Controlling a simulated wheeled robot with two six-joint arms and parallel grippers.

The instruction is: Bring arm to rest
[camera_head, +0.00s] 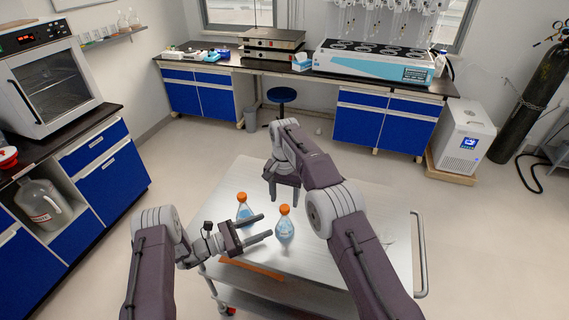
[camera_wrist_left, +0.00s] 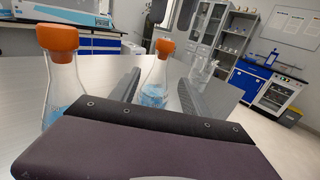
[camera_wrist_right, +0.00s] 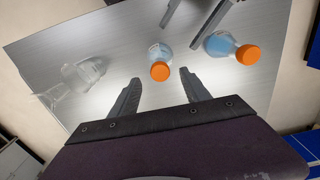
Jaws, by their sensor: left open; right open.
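My left gripper (camera_head: 267,226) is open and level, low over the cart top. A flask with blue liquid and an orange stopper (camera_head: 284,230) stands upright just past its fingertips; it shows between the fingers in the left wrist view (camera_wrist_left: 155,88). A second such flask (camera_head: 244,213) stands beside the upper finger, and close at left in the left wrist view (camera_wrist_left: 62,85). My right gripper (camera_head: 284,198) is open, empty and points down above the cart. Both flasks appear beyond its fingers in the right wrist view (camera_wrist_right: 160,62), (camera_wrist_right: 222,45).
The flasks stand on a metal cart (camera_head: 340,255) with a side handle (camera_head: 421,255). A clear glass vessel (camera_wrist_right: 80,78) is on the cart too. Blue cabinets (camera_head: 110,180) with an oven (camera_head: 45,90) are at left. A stool (camera_head: 282,97) stands behind; the floor around the cart is clear.

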